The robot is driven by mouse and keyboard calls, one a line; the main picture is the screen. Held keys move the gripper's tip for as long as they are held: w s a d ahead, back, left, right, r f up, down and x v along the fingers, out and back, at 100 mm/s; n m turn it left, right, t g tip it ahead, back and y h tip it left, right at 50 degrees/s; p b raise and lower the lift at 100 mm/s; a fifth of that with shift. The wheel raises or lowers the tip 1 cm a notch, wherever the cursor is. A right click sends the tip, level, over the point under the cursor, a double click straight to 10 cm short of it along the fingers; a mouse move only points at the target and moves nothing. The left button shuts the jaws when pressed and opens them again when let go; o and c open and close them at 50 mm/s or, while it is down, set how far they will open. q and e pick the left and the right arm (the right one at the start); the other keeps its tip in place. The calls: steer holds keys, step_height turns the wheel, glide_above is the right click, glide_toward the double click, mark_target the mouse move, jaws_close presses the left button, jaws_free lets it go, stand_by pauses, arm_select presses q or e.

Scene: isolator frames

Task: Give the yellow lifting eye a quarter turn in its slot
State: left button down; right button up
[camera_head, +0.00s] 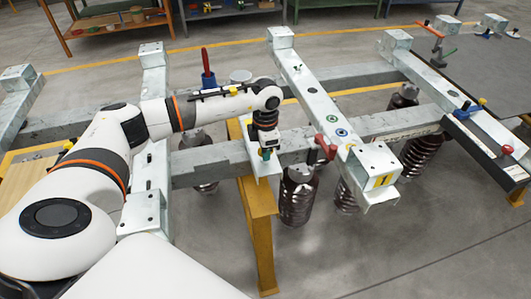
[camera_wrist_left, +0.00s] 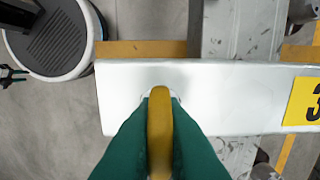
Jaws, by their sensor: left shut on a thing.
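The yellow lifting eye (camera_wrist_left: 160,130) stands up from a pale metal plate (camera_wrist_left: 225,88) in the left wrist view, seen edge-on as a narrow upright band. My left gripper (camera_wrist_left: 160,140) is shut on it, with one green finger pressed to each side. The slot under the eye is hidden by the eye and the fingers. In the head view my left gripper (camera_head: 266,152) points down onto the plate (camera_head: 262,168) at the end of a grey beam; the eye cannot be made out there. My right gripper does not show.
A yellow post (camera_head: 260,225) stands below the plate. A red-handled clamp (camera_head: 325,147) stands close to the right of my gripper. A red-handled tool (camera_head: 207,65) rises behind my forearm.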

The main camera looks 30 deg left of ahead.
arm_select(q)
steer(key=c, duration=1.5)
jaws_free()
steer(key=shift+o, duration=0.2)
step_height(320, 180, up, 12)
